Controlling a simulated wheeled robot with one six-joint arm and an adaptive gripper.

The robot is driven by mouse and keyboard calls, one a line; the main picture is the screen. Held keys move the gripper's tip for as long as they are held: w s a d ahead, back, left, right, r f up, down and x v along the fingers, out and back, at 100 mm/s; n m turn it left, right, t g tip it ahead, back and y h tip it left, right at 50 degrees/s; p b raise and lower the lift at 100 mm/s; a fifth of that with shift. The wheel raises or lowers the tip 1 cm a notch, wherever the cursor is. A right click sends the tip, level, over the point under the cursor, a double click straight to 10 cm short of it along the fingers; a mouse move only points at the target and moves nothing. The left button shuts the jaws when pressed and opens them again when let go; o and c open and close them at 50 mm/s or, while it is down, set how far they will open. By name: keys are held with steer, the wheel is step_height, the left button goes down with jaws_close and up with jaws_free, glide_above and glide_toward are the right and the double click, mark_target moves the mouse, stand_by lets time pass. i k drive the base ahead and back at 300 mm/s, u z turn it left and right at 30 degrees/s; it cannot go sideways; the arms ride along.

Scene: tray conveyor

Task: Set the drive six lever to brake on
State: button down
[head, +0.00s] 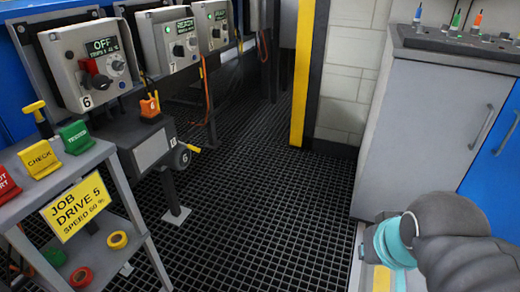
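The drive box marked 6 (84,65) stands at the upper left, with a green display reading OFF, a red handle (93,76) and a round dial. Below it, a grey drive unit (150,145) carries a round dark disc marked 6 (182,157). A short yellow lever (193,148) sticks out to the right from that disc. I cannot read any brake markings at it. My arm shows at the lower right, well apart from the drive; my gripper's fingers are not in view.
Two more drive boxes stand further back. A grey cabinet (425,125) is at the right. The dark grating floor (265,200) between is clear.

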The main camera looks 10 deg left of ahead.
mark_target(190, 147)
steer(key=z, duration=0.4)
steer(key=k, duration=0.55)
steer(key=z, duration=0.3)
steer(key=i, duration=1.1)
steer(key=u, duration=0.9)
steer(key=i, duration=0.95)
steer(key=u, duration=1.3)
steer(key=i, duration=0.3)
steer(key=u, duration=0.35)
